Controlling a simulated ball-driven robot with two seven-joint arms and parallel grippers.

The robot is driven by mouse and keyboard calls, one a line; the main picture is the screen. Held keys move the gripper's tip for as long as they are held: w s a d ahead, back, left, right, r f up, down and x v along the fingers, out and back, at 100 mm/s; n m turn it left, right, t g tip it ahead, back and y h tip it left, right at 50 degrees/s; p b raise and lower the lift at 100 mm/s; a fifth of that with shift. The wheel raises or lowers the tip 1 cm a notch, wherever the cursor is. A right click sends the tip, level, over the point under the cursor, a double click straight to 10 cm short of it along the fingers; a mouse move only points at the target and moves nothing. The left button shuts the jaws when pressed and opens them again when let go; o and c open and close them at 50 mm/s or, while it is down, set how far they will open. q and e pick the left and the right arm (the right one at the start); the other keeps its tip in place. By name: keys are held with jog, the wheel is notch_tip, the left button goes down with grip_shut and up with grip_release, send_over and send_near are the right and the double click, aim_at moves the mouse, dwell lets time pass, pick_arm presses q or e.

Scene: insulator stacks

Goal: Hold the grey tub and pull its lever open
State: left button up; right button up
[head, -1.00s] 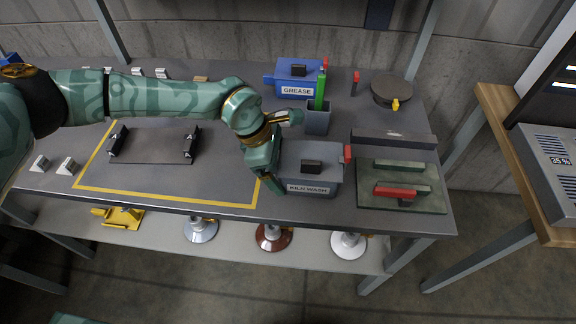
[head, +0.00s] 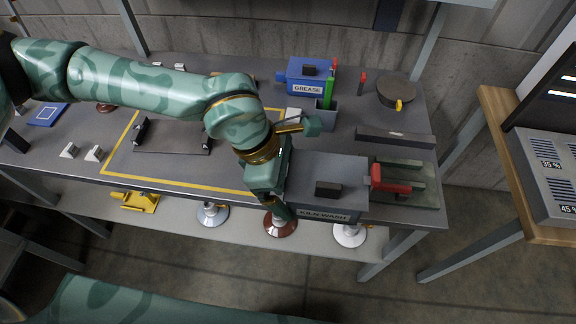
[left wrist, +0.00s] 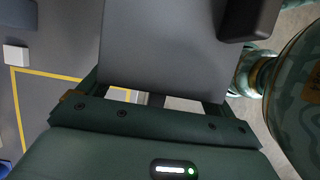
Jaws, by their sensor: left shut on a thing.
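The grey tub (head: 335,170), marked KILN WASH, hangs raised and closer to me over the front edge of the bench. It has a dark block (head: 329,189) on top and a red lever (head: 376,176) on its right side. My left gripper (head: 277,195) is shut on the tub's left side. In the left wrist view the grey tub (left wrist: 160,45) fills the space between the fingers. The lever overlaps a red handle behind it in the head view, so its exact pose is hard to tell. My right gripper does not show.
A blue GREASE tub (head: 309,76), a grey cup (head: 325,115) and a round dark pot (head: 396,92) stand behind. A green plate with a red handle (head: 398,187) lies right of the tub. Insulator stacks (head: 281,224) stand on the lower shelf.

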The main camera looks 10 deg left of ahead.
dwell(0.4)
pick_arm(q)
jog(key=shift+w+f+b, duration=0.2)
jog(key=shift+f+b, duration=0.1)
jog(key=shift+b, duration=0.05)
jog(key=shift+w+a+f+b, duration=0.3)
jog(key=shift+w+f+b, duration=1.6)
jog(key=shift+w, duration=0.3)
jog(key=shift+w+a+f+b, duration=0.3)
jog(key=shift+w+f+b, duration=1.55)
jog(key=shift+w+f, duration=0.3)
jog(key=shift+w+a+f+b, duration=0.3)
jog(key=shift+w+f+b, duration=1.55)
jog(key=shift+w, duration=0.45)
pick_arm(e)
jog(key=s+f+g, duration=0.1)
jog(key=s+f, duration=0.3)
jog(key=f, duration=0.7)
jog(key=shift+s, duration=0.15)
pick_arm(q)
jog(key=shift+f, duration=0.25)
